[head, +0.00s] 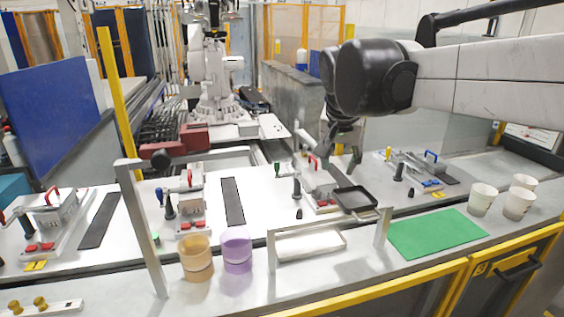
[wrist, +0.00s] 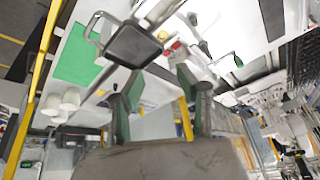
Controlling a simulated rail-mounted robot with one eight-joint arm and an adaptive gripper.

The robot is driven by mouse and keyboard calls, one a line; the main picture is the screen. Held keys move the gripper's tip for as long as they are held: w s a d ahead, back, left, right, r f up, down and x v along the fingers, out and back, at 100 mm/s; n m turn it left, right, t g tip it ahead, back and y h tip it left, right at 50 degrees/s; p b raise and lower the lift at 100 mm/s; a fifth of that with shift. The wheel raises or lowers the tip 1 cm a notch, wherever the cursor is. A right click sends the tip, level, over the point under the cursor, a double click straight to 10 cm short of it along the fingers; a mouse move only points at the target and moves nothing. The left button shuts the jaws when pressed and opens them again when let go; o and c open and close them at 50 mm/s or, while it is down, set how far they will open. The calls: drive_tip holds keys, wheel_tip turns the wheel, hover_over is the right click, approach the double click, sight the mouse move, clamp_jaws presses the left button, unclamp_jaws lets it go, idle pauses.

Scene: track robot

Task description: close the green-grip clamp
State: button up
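The green grip (head: 277,168) of a clamp stands at the left end of the middle fixture (head: 318,182) in the head view. In the wrist view the green grip (wrist: 238,61) sits at the end of a thin lever, right of the fixture. I cannot tell the clamp's exact position. My gripper (head: 340,157) hangs above and behind the fixture, to the right of the green grip. Its two fingers (wrist: 158,105) are spread apart in the wrist view with nothing held between them. The gripper is apart from the clamp.
A black tray (head: 355,199) is right of the middle fixture. Similar fixtures stand left (head: 185,200) and right (head: 412,168). A metal frame (head: 270,250), an orange cup (head: 196,262), a purple cup (head: 237,252), a green mat (head: 437,234) and white cups (head: 482,199) occupy the front.

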drive_tip(key=w+a+r+m+p, duration=0.2)
drive_tip(key=w+a, duration=0.7)
drive_tip(key=w, duration=0.2)
drive_tip(key=m+g+h+p, duration=0.1)
drive_tip(key=m+h, duration=0.1)
approach(276, 162)
drive_tip(key=p+x, duration=0.1)
drive_tip(key=x, duration=1)
drive_tip(key=shift+f+p, duration=0.4)
drive_tip(key=shift+f, duration=0.05)
drive_tip(key=shift+c, duration=0.4)
clamp_jaws()
